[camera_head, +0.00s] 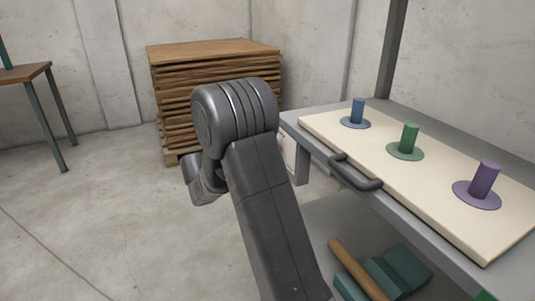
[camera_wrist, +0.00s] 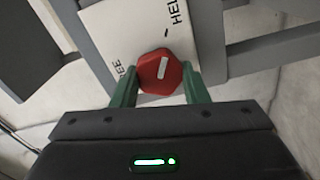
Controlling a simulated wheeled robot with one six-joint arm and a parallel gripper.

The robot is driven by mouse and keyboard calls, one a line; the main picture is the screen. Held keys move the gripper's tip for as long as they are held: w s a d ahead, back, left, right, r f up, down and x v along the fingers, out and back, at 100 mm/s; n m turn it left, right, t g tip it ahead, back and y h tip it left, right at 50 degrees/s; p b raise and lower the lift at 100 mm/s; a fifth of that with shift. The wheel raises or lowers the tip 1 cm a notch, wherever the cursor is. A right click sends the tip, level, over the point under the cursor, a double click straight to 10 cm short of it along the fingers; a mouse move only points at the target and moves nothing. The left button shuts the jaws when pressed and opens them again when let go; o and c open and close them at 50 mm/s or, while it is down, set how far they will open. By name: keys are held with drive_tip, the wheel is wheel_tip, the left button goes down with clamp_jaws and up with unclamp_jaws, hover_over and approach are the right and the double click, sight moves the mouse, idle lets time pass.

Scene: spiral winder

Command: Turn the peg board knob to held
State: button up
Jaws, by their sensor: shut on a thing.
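The knob (camera_wrist: 163,72) is red and many-sided with a white line on its face, held between the green fingers of my gripper (camera_wrist: 160,88) in the wrist view. It sits on a white plate (camera_wrist: 109,24). The plate's lettering reads "HEL", cut off at the top, and "EE" at the left, partly hidden. The white line runs nearly up and down in the picture, tilted slightly right, roughly in line with a small dark tick above it. In the head view the cream peg board (camera_head: 335,133) lies on a grey bench; the knob and my gripper are hidden there.
Blue (camera_head: 358,110), green (camera_head: 409,138) and purple (camera_head: 484,180) pegs stand on the board in round bases. A dark handle (camera_head: 357,178) juts from its near edge. Teal blocks (camera_head: 402,269) lie below.

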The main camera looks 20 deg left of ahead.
drive_tip(key=o, duration=1)
drive_tip(key=shift+c, duration=0.2)
drive_tip(key=p+v, duration=0.3)
drive_tip(key=v, duration=1.1)
drive_tip(key=shift+p, duration=0.35)
drive_tip(key=shift+w+d, duration=0.1)
drive_tip(key=shift+w, duration=0.05)
drive_tip(key=b+x, duration=0.3)
drive_tip(key=x, duration=1)
drive_tip(key=shift+w+d, duration=0.2)
drive_tip(key=shift+w, duration=0.05)
